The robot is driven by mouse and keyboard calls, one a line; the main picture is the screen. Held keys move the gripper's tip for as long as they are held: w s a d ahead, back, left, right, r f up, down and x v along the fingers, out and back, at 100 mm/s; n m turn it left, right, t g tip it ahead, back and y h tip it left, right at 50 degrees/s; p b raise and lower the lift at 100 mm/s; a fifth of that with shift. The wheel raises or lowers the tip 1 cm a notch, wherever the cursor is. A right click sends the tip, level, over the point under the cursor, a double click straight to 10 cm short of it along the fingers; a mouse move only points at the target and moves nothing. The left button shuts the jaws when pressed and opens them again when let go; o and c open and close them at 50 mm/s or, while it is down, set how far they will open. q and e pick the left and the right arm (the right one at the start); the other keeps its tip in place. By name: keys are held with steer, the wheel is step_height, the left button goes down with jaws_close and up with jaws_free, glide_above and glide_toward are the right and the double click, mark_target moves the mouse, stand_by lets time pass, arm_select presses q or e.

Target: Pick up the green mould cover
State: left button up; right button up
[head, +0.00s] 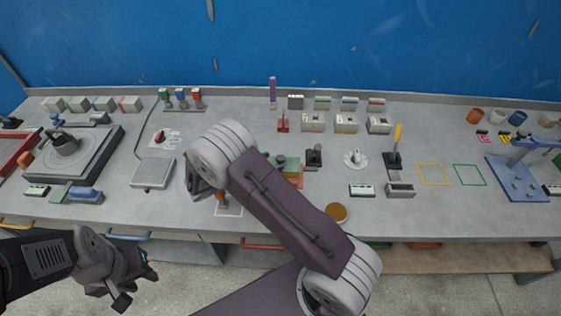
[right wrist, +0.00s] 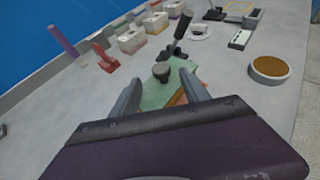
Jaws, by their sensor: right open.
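In the head view a part of the green cover (head: 289,164) shows just past my right arm, which hides the rest. My right gripper (right wrist: 160,80) is open, its two grey fingers on either side of the knob in the picture; I cannot tell whether they touch anything.
A black lever (right wrist: 179,34) stands just beyond the cover, and orange-brown material (right wrist: 192,90) shows beside it. A tan round dish (head: 336,212) lies near the front edge. Small labelled boxes (head: 312,123) and a red clamp (head: 283,122) stand behind.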

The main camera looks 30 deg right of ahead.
mark_target(277, 160)
steer(key=p+x, duration=0.1)
steer(key=x, duration=0.4)
steer(key=shift+d+r, duration=0.1)
steer(key=shift+d, duration=0.05)
steer(key=shift+s+r, duration=0.1)
steer(key=shift+s, duration=0.05)
steer(key=shift+c, duration=1.2)
jaws_close()
step_height(277, 160, up, 4)
steer(key=s+d+r+b, duration=0.1)
steer(key=s+d+r, duration=0.2)
steer(key=s+r, duration=0.4)
steer(key=s, duration=0.4)
steer(key=shift+d, duration=0.35)
